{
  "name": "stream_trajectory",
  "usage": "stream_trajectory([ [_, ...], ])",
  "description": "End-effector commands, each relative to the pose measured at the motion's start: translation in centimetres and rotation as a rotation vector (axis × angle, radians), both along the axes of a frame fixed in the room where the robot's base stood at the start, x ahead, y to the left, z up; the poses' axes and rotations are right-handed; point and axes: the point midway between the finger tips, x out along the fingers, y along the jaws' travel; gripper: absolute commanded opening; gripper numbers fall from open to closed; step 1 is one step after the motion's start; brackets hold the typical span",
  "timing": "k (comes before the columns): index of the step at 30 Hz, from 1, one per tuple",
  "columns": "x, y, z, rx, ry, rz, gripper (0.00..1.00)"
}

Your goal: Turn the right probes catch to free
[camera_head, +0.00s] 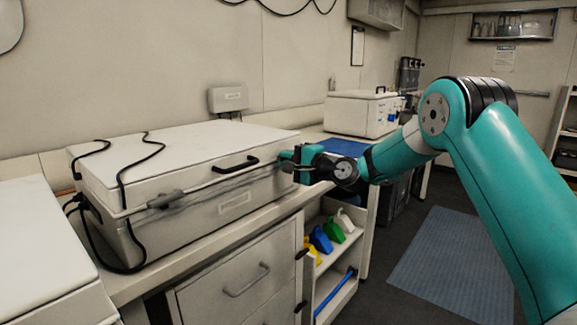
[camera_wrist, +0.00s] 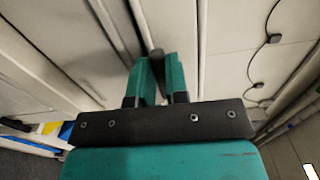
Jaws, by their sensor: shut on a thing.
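A white lidded chest (camera_head: 215,185) stands on the bench, its lid down, with a black handle (camera_head: 235,164) on the front. A grey catch (camera_head: 165,199) shows at the left of its front seam. My gripper (camera_head: 288,160) is at the right end of that front. In the wrist view its two teal fingers (camera_wrist: 160,78) are closed on a small dark catch (camera_wrist: 157,54), of which only the tip shows between them. In the head view the fingers hide this right catch, so its turn angle cannot be told.
Black cables (camera_head: 128,185) run over the chest's left side. Below the bench are drawers (camera_head: 240,285) and an open shelf with coloured scoops (camera_head: 320,238). Another white box (camera_head: 355,115) stands farther back. The floor by the blue mat (camera_head: 450,262) is clear.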

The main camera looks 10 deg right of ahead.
Motion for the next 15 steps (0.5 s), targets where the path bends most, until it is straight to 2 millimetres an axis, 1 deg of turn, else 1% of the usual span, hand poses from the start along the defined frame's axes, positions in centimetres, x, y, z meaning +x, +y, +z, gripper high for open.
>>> stream_trajectory([
  [1, -0.02, 0.03, -0.25, -0.012, -0.007, 0.001, 0.0],
  [15, -0.03, 0.05, -0.2, -0.049, -0.032, 0.001, 0.0],
])
